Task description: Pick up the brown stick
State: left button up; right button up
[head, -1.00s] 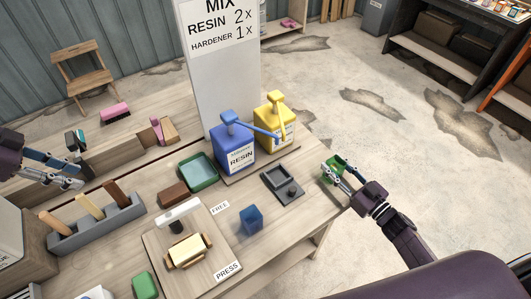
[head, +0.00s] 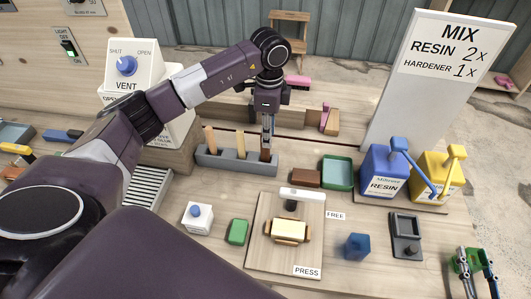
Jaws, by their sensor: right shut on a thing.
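The dark brown stick (head: 265,155) stands upright in the right-hand slot of a grey rack (head: 228,166). A tan stick (head: 210,139) and a lighter stick (head: 241,146) stand in the same rack to its left. My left gripper (head: 268,135) points down right above the brown stick, its fingertips at the stick's top. Its fingers show nearly edge-on, so I cannot tell whether they are open or touch the stick. My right gripper (head: 472,270) is at the lower right edge, shut on a small green object (head: 466,261).
Right of the rack are a brown block (head: 306,178), a green tray (head: 338,187), and the blue resin (head: 384,172) and yellow hardener (head: 432,178) pump bottles. A press board (head: 262,263) lies in front. A vent control box (head: 133,72) stands behind my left arm.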

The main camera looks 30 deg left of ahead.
aim_at(267, 152)
pick_arm(q)
jog(key=f, duration=0.9)
jog(key=shift+w+a, duration=0.15)
jog(key=shift+a, duration=0.25)
jog(key=shift+c, duration=0.4)
grip_shut()
